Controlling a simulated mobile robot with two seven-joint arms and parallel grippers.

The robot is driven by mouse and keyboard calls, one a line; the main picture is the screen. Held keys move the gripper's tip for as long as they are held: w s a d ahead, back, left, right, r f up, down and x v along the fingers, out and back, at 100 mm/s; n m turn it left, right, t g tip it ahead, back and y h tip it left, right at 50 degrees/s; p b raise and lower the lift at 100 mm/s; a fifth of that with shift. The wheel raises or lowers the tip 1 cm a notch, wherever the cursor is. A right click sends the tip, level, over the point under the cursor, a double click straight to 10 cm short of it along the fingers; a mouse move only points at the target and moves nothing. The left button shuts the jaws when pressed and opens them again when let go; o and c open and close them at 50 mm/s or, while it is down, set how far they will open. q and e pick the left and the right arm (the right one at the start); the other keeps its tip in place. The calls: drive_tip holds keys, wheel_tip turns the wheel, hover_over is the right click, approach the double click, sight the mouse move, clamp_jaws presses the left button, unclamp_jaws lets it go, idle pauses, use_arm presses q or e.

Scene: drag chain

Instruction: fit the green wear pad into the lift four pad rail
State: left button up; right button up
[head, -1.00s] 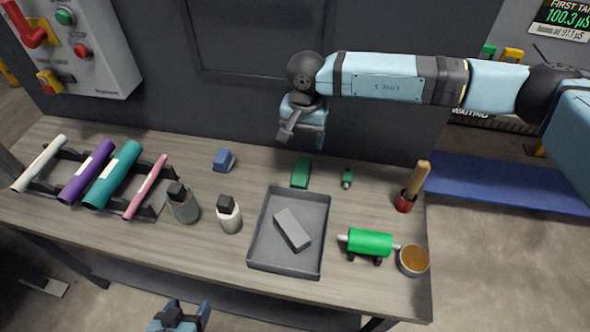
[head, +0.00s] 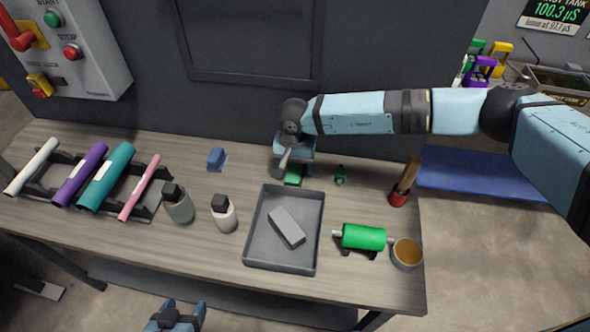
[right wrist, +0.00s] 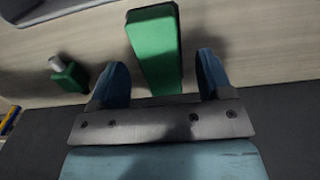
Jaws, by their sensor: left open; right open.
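The green wear pad looks to be the flat green block (head: 294,179) on the back middle of the table, partly covered by my right gripper. My right gripper (head: 292,166) is open above its far end. In the right wrist view the green block (right wrist: 156,45) lies between and ahead of the two open blue fingers (right wrist: 160,75), untouched as far as I can tell. My left gripper (head: 178,308) is open and empty at the bottom edge, in front of the table. I cannot identify the lift four pad rail for certain in these views.
A grey tray (head: 254,255) holding a grey block (head: 287,226) lies in front. Two bottles, a rack of coloured rolls, a green roller (head: 363,237) and a cup (head: 406,253) stand nearby.

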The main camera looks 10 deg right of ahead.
sight(295, 169)
wheel_tip(295, 169, down, 2)
drive_tip(key=shift+f, duration=0.1)
drive_tip(key=c, duration=1.2)
wheel_tip(295, 169, up, 20)
drive_tip(key=shift+r+b, duration=0.1)
drive_tip(key=shift+b, duration=0.2)
